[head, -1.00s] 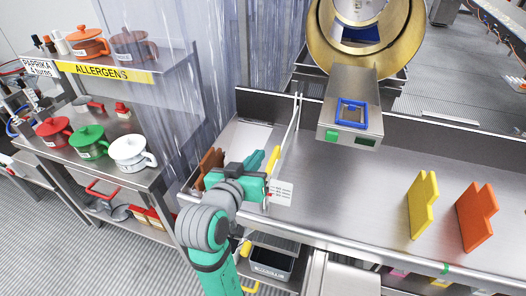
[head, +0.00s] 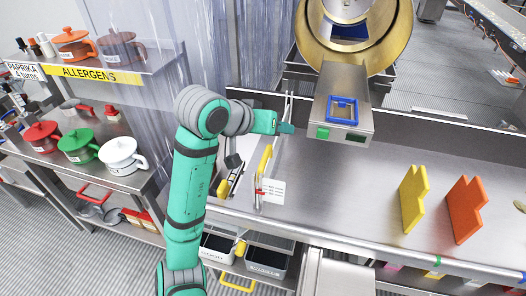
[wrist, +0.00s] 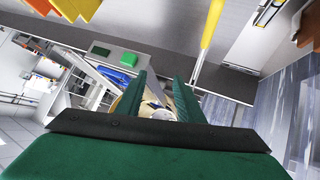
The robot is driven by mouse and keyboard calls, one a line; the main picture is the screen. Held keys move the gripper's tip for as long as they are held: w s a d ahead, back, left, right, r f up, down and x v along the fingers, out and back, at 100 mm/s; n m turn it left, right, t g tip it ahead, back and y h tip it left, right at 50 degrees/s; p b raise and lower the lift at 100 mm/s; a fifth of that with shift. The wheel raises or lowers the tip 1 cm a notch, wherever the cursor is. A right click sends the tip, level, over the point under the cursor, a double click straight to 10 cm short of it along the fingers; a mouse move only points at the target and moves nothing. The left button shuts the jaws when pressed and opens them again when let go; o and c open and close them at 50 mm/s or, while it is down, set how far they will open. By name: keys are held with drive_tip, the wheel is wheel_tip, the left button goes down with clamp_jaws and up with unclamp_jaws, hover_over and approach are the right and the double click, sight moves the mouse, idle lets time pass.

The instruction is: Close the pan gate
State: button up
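A yellow handle (head: 265,159) stands upright at the left end of the steel bench, by a thin rail I take to be the pan gate; I cannot tell whether the gate is open or shut. In the wrist view the yellow handle (wrist: 213,22) is at the top, on a thin grey rod, beyond and to the right of my fingers. My gripper (head: 288,128) is over the back left of the bench, behind and right of the handle, apart from it. In the wrist view my gripper's (wrist: 161,95) two green fingers are spread, with nothing visibly held between them.
A grey control box (head: 343,100) with a green button and blue frame stands just right of my gripper, under the gold-rimmed drum (head: 396,50). A white card (head: 271,191) is by the handle. Yellow (head: 413,198) and orange (head: 465,208) plates stand right; mid-bench is clear.

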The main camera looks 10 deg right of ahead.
drive_tip(key=y, duration=0.1)
drive_tip(key=n+g+y, duration=0.2)
drive_tip(key=g+y, duration=0.1)
drive_tip(key=y, duration=0.1)
approach(265, 154)
drive_tip(key=x, duration=0.8)
drive_tip(key=shift+c, duration=0.3)
clamp_jaws()
